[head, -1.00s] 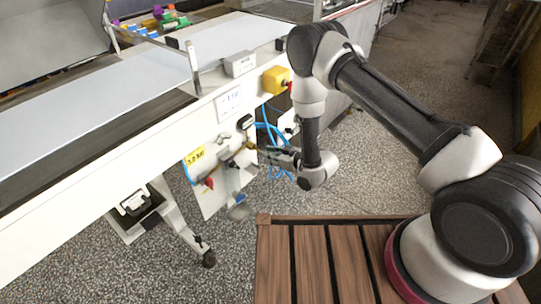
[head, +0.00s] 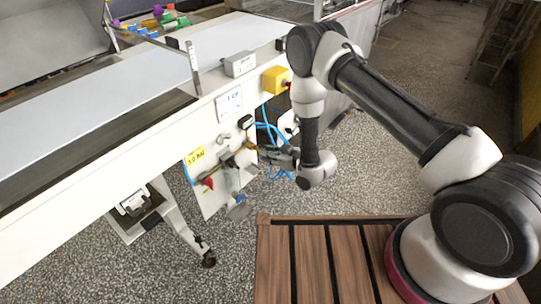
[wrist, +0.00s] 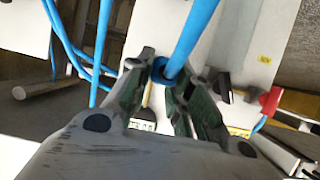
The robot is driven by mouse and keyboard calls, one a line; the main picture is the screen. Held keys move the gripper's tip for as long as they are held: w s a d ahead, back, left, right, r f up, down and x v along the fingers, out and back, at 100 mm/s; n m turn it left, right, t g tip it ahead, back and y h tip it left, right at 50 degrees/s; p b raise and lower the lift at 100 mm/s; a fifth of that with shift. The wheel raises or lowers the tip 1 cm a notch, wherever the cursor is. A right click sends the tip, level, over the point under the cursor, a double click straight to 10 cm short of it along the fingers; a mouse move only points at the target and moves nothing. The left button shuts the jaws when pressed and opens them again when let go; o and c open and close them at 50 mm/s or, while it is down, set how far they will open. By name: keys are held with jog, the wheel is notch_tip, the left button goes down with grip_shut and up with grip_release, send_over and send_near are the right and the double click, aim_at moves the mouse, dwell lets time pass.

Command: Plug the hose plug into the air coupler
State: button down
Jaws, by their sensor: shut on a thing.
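In the wrist view, the blue hose (wrist: 192,38) comes down between the two fingers of my gripper (wrist: 165,92). The hose plug (wrist: 160,70), a dark blue collar at the hose end, is held between the fingers. Its tip is hidden behind the gripper. In the head view, my gripper (head: 272,157) points left at the white panel under the conveyor, close to the fittings there. The air coupler cannot be made out clearly among these small fittings (head: 229,160), and I cannot tell whether the plug touches it.
A red handle (head: 209,183) is on the panel's lower left; it also shows in the wrist view (wrist: 270,101). A yellow box (head: 275,80) and a grey box (head: 240,64) sit above. Loose blue hoses (head: 268,128) hang beside my gripper. Open speckled floor lies in front.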

jog(key=shift+w+a, duration=1.05)
jog(key=shift+a, duration=0.3)
jog(key=c, duration=1.2)
grip_release()
jog(key=shift+d, duration=0.1)
jog(key=v, duration=1.2)
jog(key=shift+r, duration=0.1)
